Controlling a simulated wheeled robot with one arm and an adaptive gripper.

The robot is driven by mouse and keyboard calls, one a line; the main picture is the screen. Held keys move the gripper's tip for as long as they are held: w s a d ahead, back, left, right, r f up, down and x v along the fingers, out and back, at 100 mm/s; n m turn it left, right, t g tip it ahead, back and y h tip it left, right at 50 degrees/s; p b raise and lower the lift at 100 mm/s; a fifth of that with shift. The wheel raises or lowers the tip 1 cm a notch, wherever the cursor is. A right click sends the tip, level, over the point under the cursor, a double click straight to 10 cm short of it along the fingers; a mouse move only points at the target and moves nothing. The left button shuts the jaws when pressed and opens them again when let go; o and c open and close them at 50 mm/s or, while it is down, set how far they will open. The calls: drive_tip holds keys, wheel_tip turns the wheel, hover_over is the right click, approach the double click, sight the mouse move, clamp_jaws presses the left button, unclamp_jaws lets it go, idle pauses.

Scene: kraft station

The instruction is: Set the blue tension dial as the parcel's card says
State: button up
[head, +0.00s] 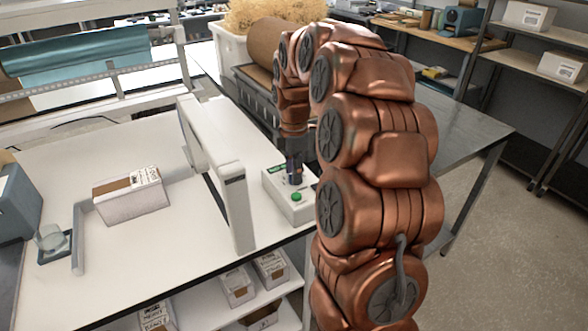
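A white parcel box (130,203) sits on the white table at left, with a printed white card (144,178) standing at its right end. The card's writing is too small to read. A pale control box (299,214) stands at the table's right edge, with a green button (296,197) on its front part. My gripper (294,178) points down over this box, just behind the button. A dark, bluish patch shows at its fingertips; I cannot tell dial from fingers there. The dial and its setting are mostly hidden, and the finger opening is too small to judge.
A glass cup (49,237) and a grey rail (78,240) are near the parcel. A brown paper roll (268,42) and a bin of shredded paper (232,45) stand behind my arm.

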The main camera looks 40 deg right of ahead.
clamp_jaws()
drive_tip(key=shift+f+m+b, duration=0.1)
drive_tip(key=shift+m+b, duration=0.2)
drive_tip(key=shift+b, duration=0.05)
drive_tip(key=m+b, duration=0.2)
drive_tip(key=shift+f+m+b, duration=0.15)
drive_tip(key=shift+m+b, duration=0.25)
drive_tip(key=m+b, duration=0.3)
drive_tip(key=m, duration=0.1)
drive_tip(key=shift+w+d, duration=0.1)
drive_tip(key=shift+w, duration=0.05)
drive_tip(key=m+b, duration=0.2)
drive_tip(key=m, duration=0.2)
drive_tip(key=shift+m+b, duration=0.35)
drive_tip(key=shift+m, duration=0.05)
drive_tip(key=shift+d+r+m+b, duration=0.15)
drive_tip(key=shift+m+b, duration=0.25)
drive_tip(key=shift+m, duration=0.5)
drive_tip(key=shift+a+r+m+b, duration=0.1)
drive_tip(key=shift+m+b, duration=0.25)
drive_tip(key=shift+m, duration=0.55)
